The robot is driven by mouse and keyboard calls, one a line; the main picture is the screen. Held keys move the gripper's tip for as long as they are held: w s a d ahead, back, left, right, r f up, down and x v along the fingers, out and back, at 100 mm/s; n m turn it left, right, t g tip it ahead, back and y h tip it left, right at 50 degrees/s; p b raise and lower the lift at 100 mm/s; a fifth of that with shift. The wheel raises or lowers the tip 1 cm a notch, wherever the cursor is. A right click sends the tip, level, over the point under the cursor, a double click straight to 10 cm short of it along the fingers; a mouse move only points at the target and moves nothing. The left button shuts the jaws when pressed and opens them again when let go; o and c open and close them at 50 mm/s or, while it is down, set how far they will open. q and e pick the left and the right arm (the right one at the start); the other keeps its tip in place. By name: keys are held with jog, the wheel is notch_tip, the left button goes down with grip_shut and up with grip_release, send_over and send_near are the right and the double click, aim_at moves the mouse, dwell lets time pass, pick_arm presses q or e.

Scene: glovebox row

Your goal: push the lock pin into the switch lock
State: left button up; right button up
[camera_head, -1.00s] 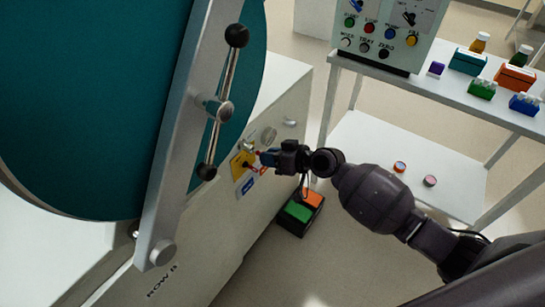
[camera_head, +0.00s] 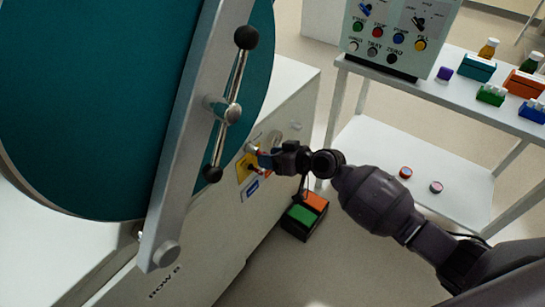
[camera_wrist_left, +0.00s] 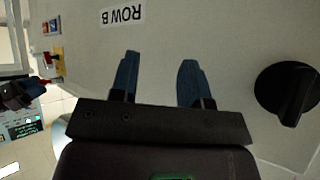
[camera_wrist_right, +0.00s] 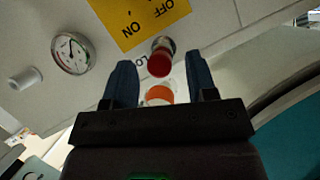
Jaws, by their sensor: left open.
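The switch has a yellow ON/OFF plate (camera_wrist_right: 135,20) and a red knob (camera_wrist_right: 160,58) on the light panel; the plate also shows in the head view (camera_head: 243,170). An orange round piece with a pale centre (camera_wrist_right: 159,94), perhaps the lock pin, is beside the knob, by partly hidden lettering. My right gripper (camera_wrist_right: 162,82) is open, its blue fingers either side of the orange piece with gaps visible. The gripper body hides its near part. In the head view my right gripper (camera_head: 264,159) is close to the panel. My left gripper (camera_wrist_left: 158,75) is open and empty, facing the ROW B panel.
A round gauge (camera_wrist_right: 70,53) and a pale peg are beside the switch. A black knob (camera_wrist_left: 287,93) is on the panel near my left gripper. A large teal door with a bar handle (camera_head: 233,112) stands left. A green-and-orange box (camera_head: 304,215) is below the switch.

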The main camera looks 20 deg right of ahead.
dwell(0.4)
pick_arm(q)
jog(key=shift+w+r+p, duration=0.3)
jog(key=shift+w+r, duration=0.05)
jog(key=shift+r, duration=0.45)
pick_arm(e)
jog(key=v, duration=1.1)
jog(key=shift+a, duration=0.1)
pick_arm(q)
jog(key=shift+w+d+r, duration=0.1)
jog(key=shift+w+d, duration=0.1)
jog(key=shift+w, duration=0.05)
pick_arm(e)
jog(key=shift+f, duration=0.1)
